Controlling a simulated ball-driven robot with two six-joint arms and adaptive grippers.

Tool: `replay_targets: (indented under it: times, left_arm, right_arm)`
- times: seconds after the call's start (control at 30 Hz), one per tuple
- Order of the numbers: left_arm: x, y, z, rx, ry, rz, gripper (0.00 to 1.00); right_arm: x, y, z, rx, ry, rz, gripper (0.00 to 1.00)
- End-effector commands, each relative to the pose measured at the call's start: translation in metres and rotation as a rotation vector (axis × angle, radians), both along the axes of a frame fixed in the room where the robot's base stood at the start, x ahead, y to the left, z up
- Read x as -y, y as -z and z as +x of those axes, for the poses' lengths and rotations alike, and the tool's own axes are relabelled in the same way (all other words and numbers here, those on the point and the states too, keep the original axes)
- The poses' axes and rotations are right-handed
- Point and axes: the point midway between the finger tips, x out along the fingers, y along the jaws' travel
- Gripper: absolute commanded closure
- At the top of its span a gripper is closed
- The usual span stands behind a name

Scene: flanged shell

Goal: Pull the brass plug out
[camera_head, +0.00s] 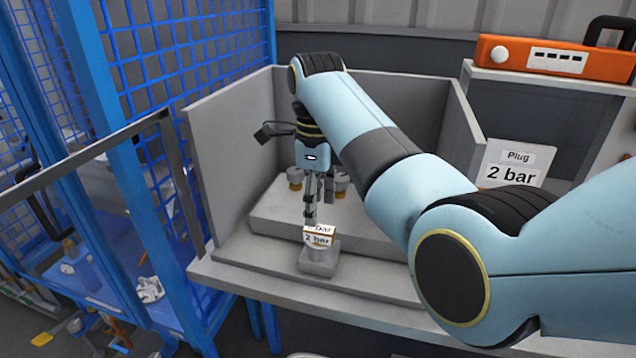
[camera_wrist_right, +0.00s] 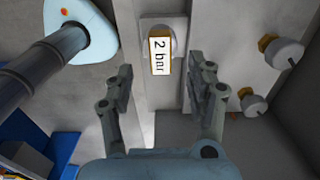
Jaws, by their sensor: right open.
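A brass plug bearing a white "2 bar" label (camera_head: 318,238) sits upright in a small grey block (camera_head: 318,264) at the front of the grey fixture. The label and its brass edge also show in the right wrist view (camera_wrist_right: 160,56). My right gripper (camera_head: 318,207) hangs pointing down just above and behind the labelled plug. In the wrist view its two fingers (camera_wrist_right: 167,75) are apart with nothing between them, and the plug is ahead of the gap between the tips. My left gripper is not in view.
Two other brass-collared fittings (camera_head: 341,185) (camera_wrist_right: 281,50) stand on the raised grey step behind. Grey walls (camera_head: 232,150) enclose the fixture's sides and back. A "Plug 2 bar" sign (camera_head: 512,165) stands right. An orange device (camera_head: 555,60) sits behind it. Blue mesh fencing (camera_head: 190,60) is left.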

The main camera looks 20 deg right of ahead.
Motion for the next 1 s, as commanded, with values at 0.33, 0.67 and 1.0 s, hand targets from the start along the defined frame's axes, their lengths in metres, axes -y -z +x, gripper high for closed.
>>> replay_targets:
  times: [0.33,0.67,1.0]
  left_arm:
    - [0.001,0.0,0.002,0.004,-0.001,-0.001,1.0]
    - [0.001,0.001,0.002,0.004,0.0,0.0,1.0]
    - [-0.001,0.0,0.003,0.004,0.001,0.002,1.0]
  right_arm:
    - [0.001,0.054,0.0,0.0,-0.001,-0.001,0.44]
    - [0.001,0.062,0.0,0.002,-0.001,0.0,0.44]
    - [0.001,0.062,0.0,0.002,-0.002,0.0,0.8]
